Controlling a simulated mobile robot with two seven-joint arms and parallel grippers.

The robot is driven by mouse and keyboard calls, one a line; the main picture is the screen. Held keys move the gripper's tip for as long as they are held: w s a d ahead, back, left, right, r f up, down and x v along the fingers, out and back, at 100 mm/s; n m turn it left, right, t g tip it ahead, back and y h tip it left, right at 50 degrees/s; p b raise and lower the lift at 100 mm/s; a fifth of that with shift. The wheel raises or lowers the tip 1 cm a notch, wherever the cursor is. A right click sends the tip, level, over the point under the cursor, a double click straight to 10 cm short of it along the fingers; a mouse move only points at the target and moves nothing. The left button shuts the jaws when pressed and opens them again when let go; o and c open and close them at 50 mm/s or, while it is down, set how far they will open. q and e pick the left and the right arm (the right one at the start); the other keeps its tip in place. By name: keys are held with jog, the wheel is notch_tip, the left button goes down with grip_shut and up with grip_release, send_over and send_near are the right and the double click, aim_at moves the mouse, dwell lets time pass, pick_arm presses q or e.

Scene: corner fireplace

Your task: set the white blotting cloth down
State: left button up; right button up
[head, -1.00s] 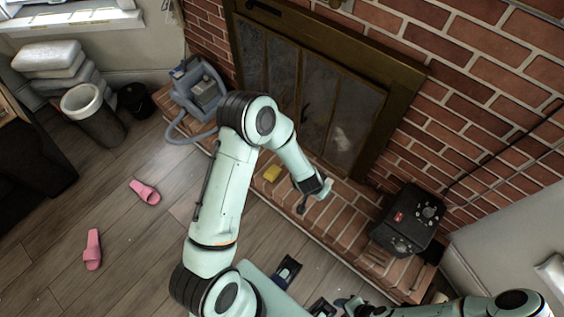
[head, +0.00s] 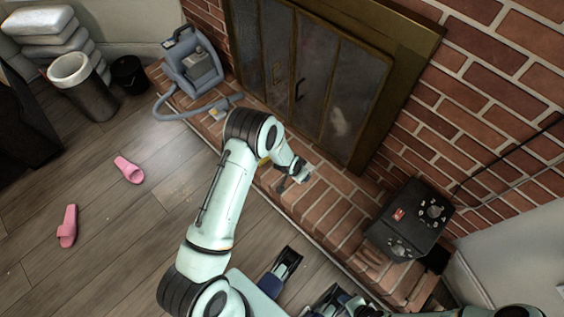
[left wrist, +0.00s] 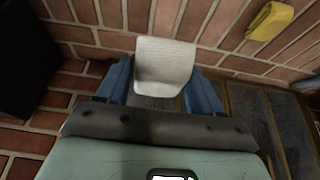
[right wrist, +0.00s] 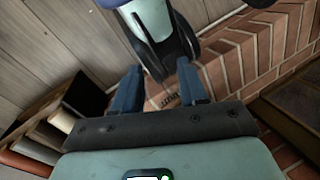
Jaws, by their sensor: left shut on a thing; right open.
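The white blotting cloth (left wrist: 165,65) is between the blue fingers of my left gripper (left wrist: 160,88) in the left wrist view. The gripper is shut on it, and the cloth sticks out past the fingertips over red brick. In the head view the left gripper (head: 298,177) is over the brick hearth (head: 318,212), in front of the fireplace doors. The cloth is small there; I cannot tell whether it touches the bricks. My right gripper (right wrist: 158,88) is open and empty in the right wrist view, low over the floor side of the hearth.
A yellow cloth-like thing (left wrist: 268,20) lies on the bricks near the left gripper. A black box with dials (head: 410,218) stands on the hearth to the right. A grey-blue machine with a hose (head: 193,66) stands at left. Pink slippers (head: 128,170) lie on the floor.

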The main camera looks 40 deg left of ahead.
pick_arm(q)
notch_tip(320, 180, down, 14)
jog(key=b, duration=0.3)
jog(key=shift+f, duration=0.15)
notch_tip(320, 180, down, 4)
jog(key=shift+f+b, duration=0.25)
jog(key=shift+b, duration=0.65)
jog(key=shift+f, duration=0.25)
pick_arm(e)
jog(key=w+d+f+t+h, duration=0.1)
jog(key=w+d+f+t, duration=0.1)
jog(key=w+d+f, duration=0.2)
jog(key=w+f, duration=0.2)
jog(key=w, duration=0.2)
jog(key=shift+m, duration=0.3)
pick_arm(q)
jog(key=shift+f, duration=0.1)
jog(key=o, duration=1)
pick_arm(e)
jog(key=shift+s+d+f, duration=0.1)
jog(key=shift+f, duration=0.05)
